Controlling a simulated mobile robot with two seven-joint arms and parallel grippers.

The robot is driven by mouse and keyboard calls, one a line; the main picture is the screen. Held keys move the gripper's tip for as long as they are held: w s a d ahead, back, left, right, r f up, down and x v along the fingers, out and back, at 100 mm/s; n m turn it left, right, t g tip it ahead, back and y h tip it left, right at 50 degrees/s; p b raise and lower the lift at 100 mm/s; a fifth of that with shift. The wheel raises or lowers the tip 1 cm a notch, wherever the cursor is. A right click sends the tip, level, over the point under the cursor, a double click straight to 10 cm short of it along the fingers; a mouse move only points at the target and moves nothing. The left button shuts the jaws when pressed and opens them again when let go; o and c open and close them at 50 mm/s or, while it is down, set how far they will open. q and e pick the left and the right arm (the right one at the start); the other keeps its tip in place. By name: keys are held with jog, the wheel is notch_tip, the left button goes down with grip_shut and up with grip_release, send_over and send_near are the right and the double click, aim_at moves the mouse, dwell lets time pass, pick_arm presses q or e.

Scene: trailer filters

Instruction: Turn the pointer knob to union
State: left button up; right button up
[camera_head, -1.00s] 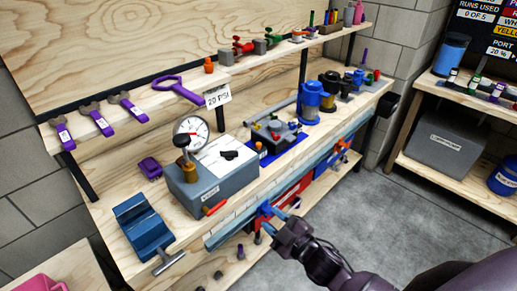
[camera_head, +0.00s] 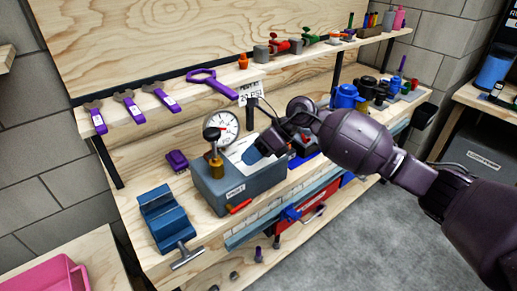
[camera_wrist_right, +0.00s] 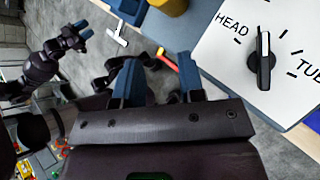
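The pointer knob (camera_wrist_right: 262,65) is black with a pale line and sits on a white dial plate (camera_wrist_right: 222,62) in the right wrist view. Its line points up in that picture, between the word HEAD and a cut-off word starting TU. No union label is readable. In the head view the plate (camera_head: 236,158) lies on top of a grey box (camera_head: 237,191), and my gripper hides the knob. My right gripper (camera_head: 262,145) is over the plate. Its blue fingers (camera_wrist_right: 158,84) are apart and empty, left of the knob. A small left gripper (camera_wrist_right: 83,31) shows far off; its opening is unclear.
A pressure gauge (camera_head: 222,127) and brass fitting (camera_head: 216,165) stand on the box's left. A red-orange handle (camera_head: 239,207) sticks out in front. A blue vise (camera_head: 165,219) is left. A shelf (camera_head: 190,93) with purple wrenches runs behind.

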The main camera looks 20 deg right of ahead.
jog(key=w+d+r+n+h, duration=0.2)
jog(key=w+d+r+h, duration=0.35)
jog(key=d, duration=0.25)
jog(key=shift+t, duration=0.5)
jog(key=b+x, duration=0.1)
jog(key=x, duration=1)
jog(key=shift+f, duration=0.1)
jog(key=shift+s, duration=0.1)
grip_shut()
